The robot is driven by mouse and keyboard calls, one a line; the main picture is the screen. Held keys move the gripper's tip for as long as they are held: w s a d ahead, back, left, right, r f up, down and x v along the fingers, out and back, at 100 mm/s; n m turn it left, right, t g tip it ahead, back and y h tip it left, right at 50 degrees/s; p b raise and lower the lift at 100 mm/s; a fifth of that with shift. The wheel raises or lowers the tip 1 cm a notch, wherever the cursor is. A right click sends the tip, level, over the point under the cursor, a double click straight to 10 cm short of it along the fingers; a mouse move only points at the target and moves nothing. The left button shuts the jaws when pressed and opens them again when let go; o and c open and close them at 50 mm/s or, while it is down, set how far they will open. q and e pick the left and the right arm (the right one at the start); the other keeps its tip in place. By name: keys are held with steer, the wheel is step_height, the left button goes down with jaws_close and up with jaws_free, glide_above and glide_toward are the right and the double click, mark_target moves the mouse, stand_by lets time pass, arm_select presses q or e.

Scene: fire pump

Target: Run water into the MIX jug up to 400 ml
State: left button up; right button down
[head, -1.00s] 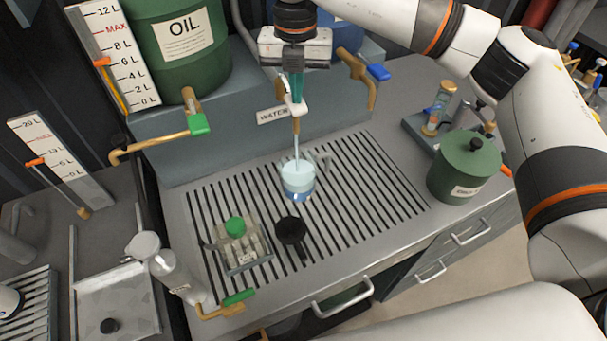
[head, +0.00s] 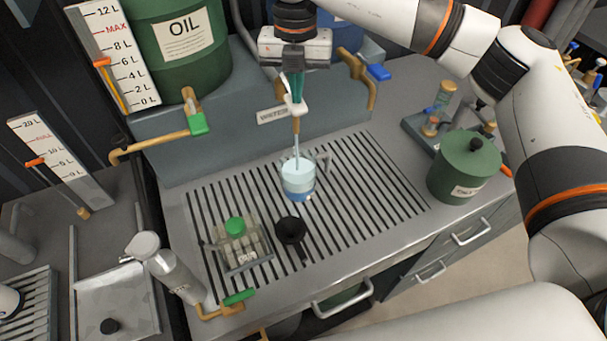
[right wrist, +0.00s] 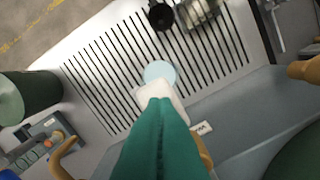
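The jug (head: 298,182), clear with a blue band low down, stands on the slotted drain under the water tap. It holds pale liquid; its marks and any MIX label are too small to read. A thin stream (head: 296,150) falls from the brass spout into it. My right gripper (head: 294,98) is above the jug, its teal fingers pressed together and touching the white tap lever (head: 295,109). In the right wrist view the fingertips (right wrist: 160,100) overlap the white lever, with the jug (right wrist: 160,72) just beyond. I cannot see the lever pinched between them. My left gripper is out of view.
A black funnel-like cup (head: 291,231) and a rack with a green knob (head: 235,228) stand on the drain (head: 350,180). A green lidded canister (head: 464,170) is at right. The OIL drum (head: 182,50) with a green-handled tap is at back left. The drain's right part is clear.

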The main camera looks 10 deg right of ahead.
step_height(320, 180, up, 5)
stand_by(0.5)
steer(key=shift+r, duration=0.1)
steer(key=s+r, duration=0.2)
steer(key=s+r+p, duration=0.1)
steer(key=shift+d+r, duration=0.3)
steer(key=shift+r, duration=0.1)
steer(key=shift+f, duration=0.1)
stand_by(0.4)
